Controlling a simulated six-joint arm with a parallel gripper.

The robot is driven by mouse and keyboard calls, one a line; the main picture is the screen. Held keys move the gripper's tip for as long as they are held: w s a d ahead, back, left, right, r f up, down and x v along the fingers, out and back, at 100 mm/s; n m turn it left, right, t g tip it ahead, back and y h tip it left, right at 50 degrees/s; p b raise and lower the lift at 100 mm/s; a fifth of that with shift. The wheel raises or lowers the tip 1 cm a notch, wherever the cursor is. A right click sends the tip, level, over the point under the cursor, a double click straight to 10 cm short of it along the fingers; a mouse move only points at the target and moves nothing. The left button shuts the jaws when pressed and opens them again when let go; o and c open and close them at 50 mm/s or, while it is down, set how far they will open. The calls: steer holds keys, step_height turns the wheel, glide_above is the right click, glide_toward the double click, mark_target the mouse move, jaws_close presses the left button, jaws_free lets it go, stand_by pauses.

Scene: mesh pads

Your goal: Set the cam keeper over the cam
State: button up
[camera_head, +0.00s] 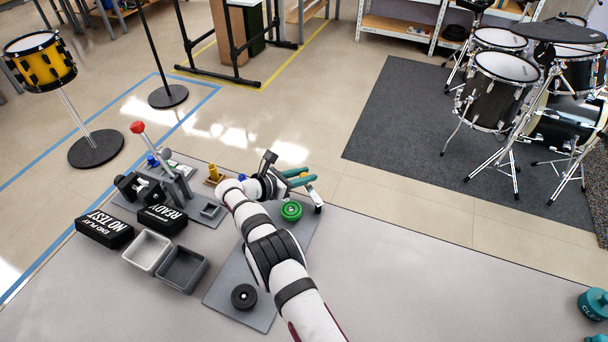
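My gripper (302,182) is at the end of my white arm, above the far end of a grey plate. Teal parts show at it; I cannot tell whether they are its fingers or something held, nor whether it is open. A green round piece (291,211) is on the plate just below it in the picture. A black round piece (244,296) is at the plate's near end. A grey fixture with a red-knobbed lever (137,127) and a small yellow piece (213,174) are to the left. I cannot tell which parts are the cam and the cam keeper.
A light bin (147,250) and a dark bin (183,269) stand left of the grey plate (221,292). Black blocks marked NO TEST (104,229) and READY (162,220) are behind them. Teal weights (594,303) are far right. The table between is clear.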

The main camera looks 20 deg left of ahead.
jaws_close()
stand_by(0.9)
steer(key=shift+s, duration=0.1)
steer(key=s+n+y, duration=0.1)
steer(key=y, duration=0.1)
steer(key=s+a+n+t+y, duration=0.1)
steer(key=n, duration=0.1)
steer(key=s+n+y, duration=0.1)
steer(key=n+y, duration=0.1)
steer(key=shift+a+y, duration=0.2)
steer(key=shift+y, duration=0.1)
steer(key=shift+s+a+n+y, duration=0.1)
steer(key=shift+s+n+y, duration=0.55)
steer(key=shift+n+y, duration=0.4)
steer(key=shift+s+a+n+y, duration=0.1)
steer(key=shift+s+n+y, duration=0.5)
steer(key=shift+n+y, duration=0.4)
steer(key=shift+y, duration=0.25)
steer(key=o, duration=0.7)
jaws_free()
